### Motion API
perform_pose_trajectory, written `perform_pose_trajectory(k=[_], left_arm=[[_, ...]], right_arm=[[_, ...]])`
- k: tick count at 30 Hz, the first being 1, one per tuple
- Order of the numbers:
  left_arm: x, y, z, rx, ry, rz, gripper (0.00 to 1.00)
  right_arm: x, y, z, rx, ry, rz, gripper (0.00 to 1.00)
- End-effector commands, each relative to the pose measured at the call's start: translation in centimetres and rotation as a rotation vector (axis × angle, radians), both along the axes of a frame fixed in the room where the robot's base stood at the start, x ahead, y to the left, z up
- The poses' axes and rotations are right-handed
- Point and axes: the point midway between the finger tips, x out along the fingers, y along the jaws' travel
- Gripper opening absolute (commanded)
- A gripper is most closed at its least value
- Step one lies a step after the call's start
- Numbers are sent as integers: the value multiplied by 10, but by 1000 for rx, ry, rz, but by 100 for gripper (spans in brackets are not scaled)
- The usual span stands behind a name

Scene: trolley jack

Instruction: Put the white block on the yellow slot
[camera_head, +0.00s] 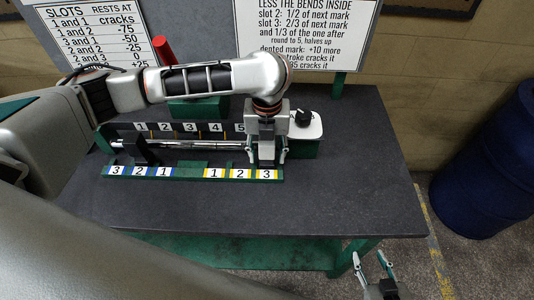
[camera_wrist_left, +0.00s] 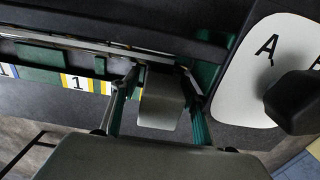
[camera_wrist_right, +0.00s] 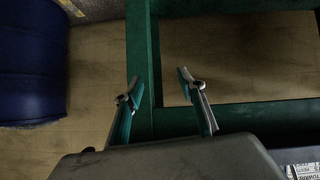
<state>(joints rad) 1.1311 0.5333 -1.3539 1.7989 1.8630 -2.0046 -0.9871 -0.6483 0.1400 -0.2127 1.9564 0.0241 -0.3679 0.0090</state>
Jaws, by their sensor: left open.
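The yellow-edged slots 1, 2 and 3 (camera_head: 239,174) line the right front of the green fixture. My left gripper (camera_head: 266,157) points down at the fixture's right end, just behind yellow tile 3. Its fingers are open, one on each side of a pale grey block (camera_wrist_left: 162,105) in the left wrist view. This may be the white block; it looks grey in shade, and I cannot tell whether the fingers touch it. No other white block is clearly visible. My right gripper (camera_head: 376,277) is open and empty, low beyond the table's front edge; it also shows in the right wrist view (camera_wrist_right: 158,88).
A dark block (camera_head: 138,150) stands on the fixture's left part, behind the blue slots (camera_head: 140,171). A white plate with a black knob (camera_head: 303,119) is close right of my left gripper. The table's right side (camera_head: 360,160) is clear.

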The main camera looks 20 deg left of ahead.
Motion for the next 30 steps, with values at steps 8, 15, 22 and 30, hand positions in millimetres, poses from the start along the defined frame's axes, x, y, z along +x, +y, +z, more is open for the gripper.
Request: perform_pose_trajectory(k=[8,15,22,30], left_arm=[[-1,0,24,0,2,0,45],[2,0,66,0,-6,0,45],[0,0,104,1,-2,0,45],[0,0,119,1,0,2,45]], right_arm=[[-2,-15,23,-21,17,-19,40],[-12,-27,9,-38,57,-42,40],[-12,-24,10,-30,56,-45,40],[-11,-18,13,-20,50,-39,40]])
